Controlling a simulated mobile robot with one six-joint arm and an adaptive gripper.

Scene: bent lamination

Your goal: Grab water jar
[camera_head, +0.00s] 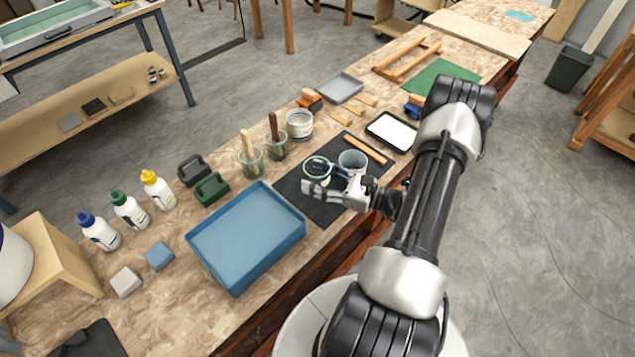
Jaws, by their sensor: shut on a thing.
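A round glass jar with a pale teal rim (318,164) stands on or just above the black mat (296,200) in the head view; its lower part is hidden by my gripper. I take it to be the water jar. My gripper (312,188) reaches in from the right, low over the mat, with its fingers pointing left. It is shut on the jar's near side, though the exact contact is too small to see. A grey cup (352,161) stands just right of the jar, close to my gripper.
A blue tray (247,237) lies left of the mat. Several capped bottles (130,210) stand at the left. A white-topped black tray (391,132) and a wooden stick (365,150) lie to the right.

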